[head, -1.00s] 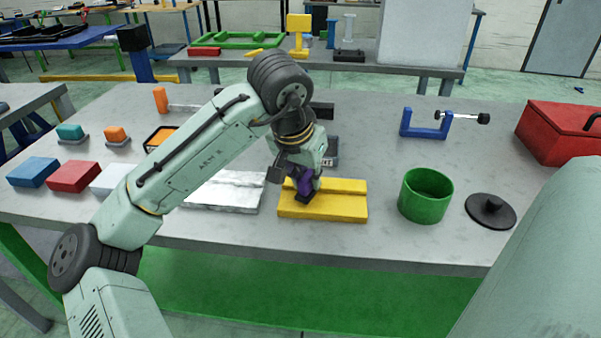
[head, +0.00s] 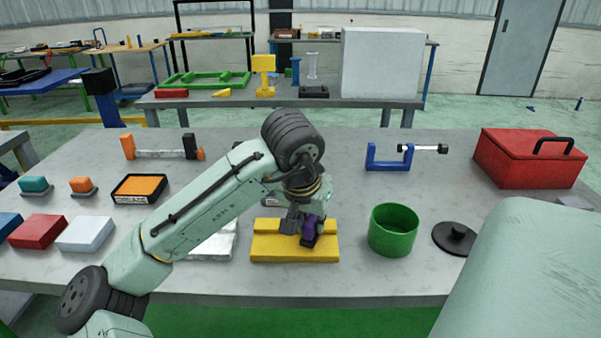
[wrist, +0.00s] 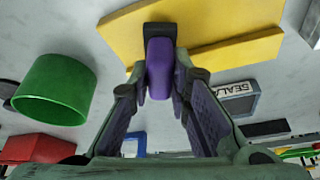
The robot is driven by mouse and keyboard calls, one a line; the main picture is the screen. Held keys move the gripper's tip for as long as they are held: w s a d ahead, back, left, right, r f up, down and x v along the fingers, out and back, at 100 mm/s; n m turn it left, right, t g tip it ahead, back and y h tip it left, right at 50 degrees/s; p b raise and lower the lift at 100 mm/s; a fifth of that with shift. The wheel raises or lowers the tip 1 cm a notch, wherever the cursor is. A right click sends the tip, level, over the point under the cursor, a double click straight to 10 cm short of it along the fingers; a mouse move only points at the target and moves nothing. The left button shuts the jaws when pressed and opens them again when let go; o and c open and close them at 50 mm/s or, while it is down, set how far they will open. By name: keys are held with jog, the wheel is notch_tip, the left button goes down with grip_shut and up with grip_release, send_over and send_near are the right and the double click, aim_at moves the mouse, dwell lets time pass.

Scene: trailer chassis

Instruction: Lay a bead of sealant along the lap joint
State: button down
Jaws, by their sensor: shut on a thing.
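The yellow stepped piece (head: 270,252), with a ridge running left to right like a lap joint, lies on the grey workbench. My gripper (head: 303,222) is shut on a purple tool (head: 311,234) over its right half. In the wrist view the purple tool (wrist: 160,70) sits between both fingers (wrist: 163,88). Its dark end (wrist: 159,36) is at the yellow piece (wrist: 215,25); I cannot tell whether it touches. No bead shows clearly on the yellow surface. A box lettered "SEALA" (wrist: 238,100) is partly hidden behind my finger.
A green cup (head: 392,230) and a black lid (head: 455,238) stand right of the yellow piece. A white stepped piece (head: 215,243) lies left, partly behind my arm. A blue clamp (head: 390,160) and red toolbox (head: 530,160) are farther back. The front bench strip is clear.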

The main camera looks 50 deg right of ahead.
jog(key=shift+s+d+p, duration=0.65)
jog(key=shift+s+d, duration=0.55)
jog(key=shift+s, duration=0.25)
jog(key=shift+w+a+f, duration=0.1)
jog(key=shift+w+a, duration=1.15)
jog(key=shift+w, duration=0.25)
jog(key=shift+w+a, duration=1.25)
jog(key=shift+w, duration=0.2)
jog(key=shift+w+a, duration=1.05)
jog(key=shift+w, duration=0.15)
jog(key=shift+w+a, duration=1)
jog(key=shift+w, duration=0.2)
jog(key=shift+r, duration=0.25)
jog(key=shift+r, duration=2.95)
jog(key=shift+r, duration=1.45)
